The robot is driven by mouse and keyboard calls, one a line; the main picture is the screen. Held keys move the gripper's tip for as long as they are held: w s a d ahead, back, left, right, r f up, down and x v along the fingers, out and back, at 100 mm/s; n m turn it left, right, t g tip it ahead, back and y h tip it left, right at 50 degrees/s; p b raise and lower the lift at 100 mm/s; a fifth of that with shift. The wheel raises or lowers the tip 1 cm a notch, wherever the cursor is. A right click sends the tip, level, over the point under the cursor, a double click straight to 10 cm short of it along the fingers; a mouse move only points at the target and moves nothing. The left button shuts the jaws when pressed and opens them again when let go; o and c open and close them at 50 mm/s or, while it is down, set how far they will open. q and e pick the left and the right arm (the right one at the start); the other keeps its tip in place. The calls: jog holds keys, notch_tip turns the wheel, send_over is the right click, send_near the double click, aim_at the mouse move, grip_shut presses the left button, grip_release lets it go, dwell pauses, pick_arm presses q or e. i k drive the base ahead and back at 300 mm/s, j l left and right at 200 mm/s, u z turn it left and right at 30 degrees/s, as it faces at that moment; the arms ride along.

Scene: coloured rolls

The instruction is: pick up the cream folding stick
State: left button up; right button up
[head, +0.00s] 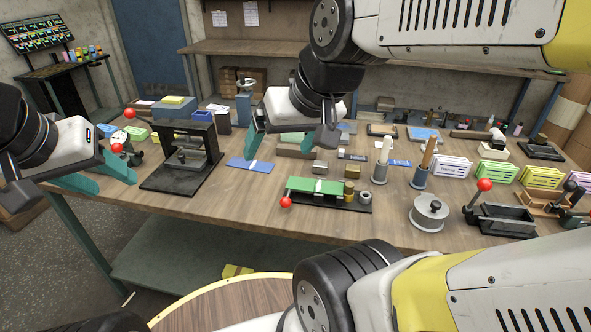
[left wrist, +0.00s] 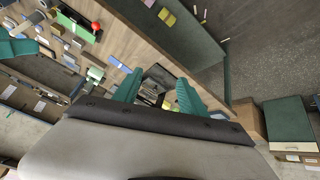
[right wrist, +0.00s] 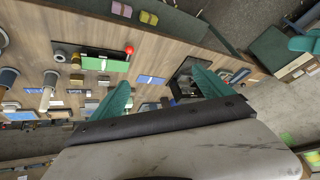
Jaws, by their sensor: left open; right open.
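The cream folding stick (head: 385,149) stands upright in a grey cup (head: 379,174) right of the middle of the table. In the right wrist view, the cream stick (right wrist: 45,100) shows at the left edge area, in its cup. My right gripper (head: 280,150) is open and empty above the table, to the left of the stick and well apart from it. My left gripper (head: 98,176) is open and empty over the table's left end, far from the stick.
A brown wooden stick (head: 429,152) stands in a blue cup (head: 420,177) just right of the grey cup. A green-topped device (head: 318,186) with a red knob lies in front. A round metal tin (head: 429,214) and a black press (head: 186,160) also stand on the table (head: 240,212).

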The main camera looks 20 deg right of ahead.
aim_at(383, 156)
jog(key=z, duration=1.55)
